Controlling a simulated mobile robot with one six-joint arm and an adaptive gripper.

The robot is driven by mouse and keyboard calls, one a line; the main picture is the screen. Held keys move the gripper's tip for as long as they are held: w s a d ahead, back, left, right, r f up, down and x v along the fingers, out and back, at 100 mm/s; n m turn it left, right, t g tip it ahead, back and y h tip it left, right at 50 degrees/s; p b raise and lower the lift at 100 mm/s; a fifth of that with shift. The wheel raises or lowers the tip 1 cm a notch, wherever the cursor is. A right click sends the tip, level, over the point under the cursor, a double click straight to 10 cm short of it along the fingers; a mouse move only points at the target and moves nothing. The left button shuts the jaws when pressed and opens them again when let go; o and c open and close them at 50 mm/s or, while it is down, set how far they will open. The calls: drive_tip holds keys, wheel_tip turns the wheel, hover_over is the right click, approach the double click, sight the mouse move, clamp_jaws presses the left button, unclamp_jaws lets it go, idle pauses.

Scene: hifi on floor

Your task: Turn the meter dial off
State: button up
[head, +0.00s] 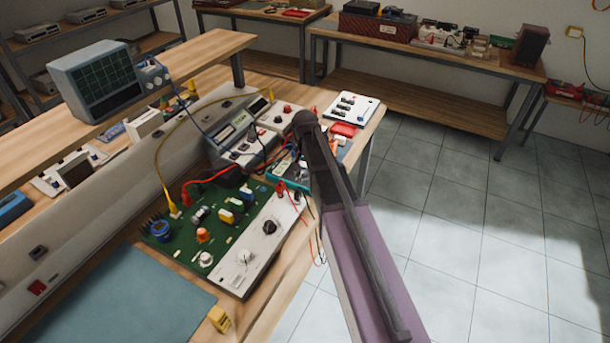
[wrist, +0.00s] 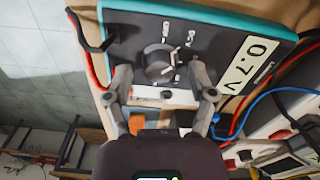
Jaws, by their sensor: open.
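The meter (wrist: 215,25) is a dark box with a teal edge, and it fills the upper wrist view. Its display (wrist: 250,62) reads 0.7 V. The round dark dial (wrist: 158,62) with a light pointer mark is on its face. My gripper (wrist: 160,73) is open, with one finger to each side of the dial and a visible gap at both sides. I cannot tell how far the fingertips are above the face. In the head view the meter (head: 283,172) shows as a teal-edged piece on the bench, mostly hidden by my arm, which also hides my gripper.
A green circuit board (head: 185,238) with a white control panel (head: 250,258) lies beside the meter. Red and black leads run around it. A grey instrument (head: 238,135) and a white switch box (head: 352,107) stand nearby. An oscilloscope (head: 100,80) stands on the shelf. Floor right is clear.

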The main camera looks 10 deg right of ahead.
drive_tip(key=shift+f, duration=0.25)
drive_tip(key=shift+c, duration=0.2)
clamp_jaws()
drive_tip(key=shift+n, duration=0.5)
drive_tip(key=n, duration=0.4)
drive_tip(key=shift+n, duration=2.1)
